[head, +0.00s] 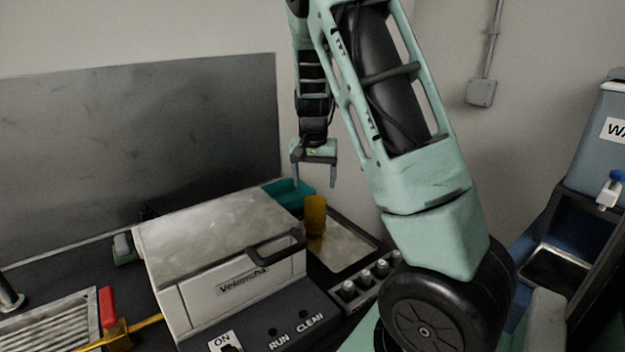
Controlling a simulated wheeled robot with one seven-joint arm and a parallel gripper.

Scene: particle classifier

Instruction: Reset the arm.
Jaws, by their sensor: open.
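My green arm rises from the lower right, bends at the top of the head view and hangs down near the middle. My gripper (315,183) points downward with its two fingers apart, and nothing shows between them. It is above and behind the yellow cylinder (315,214) in the picture, apart from it. The white classifier machine (222,250) marked "Velensha" stands to the lower left of my gripper, with its lid down and a dark handle (277,248) at the front.
A teal tray (287,192) lies behind the yellow cylinder. The panel (270,330) carries ON, RUN and CLEAN labels. Several small vials (366,277) stand in a rack by my arm. A red-handled tool (107,307) is at left, a water tank (598,140) at right. A wall closes the back.

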